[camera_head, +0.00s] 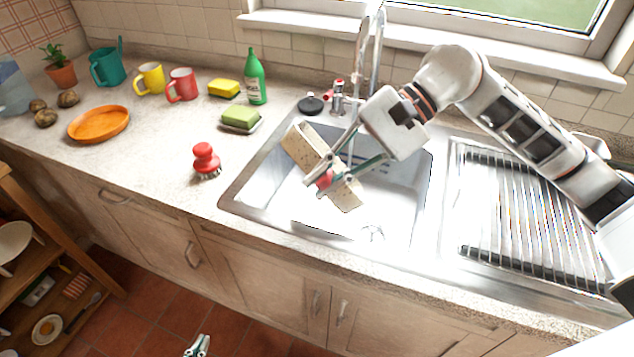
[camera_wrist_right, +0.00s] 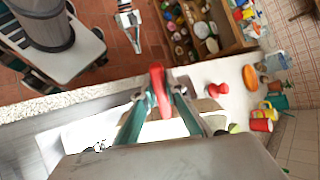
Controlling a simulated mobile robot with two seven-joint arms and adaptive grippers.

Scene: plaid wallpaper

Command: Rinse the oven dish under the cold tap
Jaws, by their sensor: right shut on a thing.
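The oven dish (camera_head: 305,147) is beige with dark specks and a red part. It is tilted over the sink (camera_head: 408,200), partly hidden by my right gripper (camera_head: 322,172). My right gripper is shut on the dish at its red part, which also shows between the fingers in the right wrist view (camera_wrist_right: 158,88). The chrome tap (camera_head: 362,60) stands behind the sink, with red marks near its base. I cannot tell which handle is cold or whether water runs. My left gripper (camera_head: 198,346) is low over the floor, away from the dish; its opening is unclear.
A ribbed drainer (camera_head: 530,215) lies right of the sink. The front left counter is clear.

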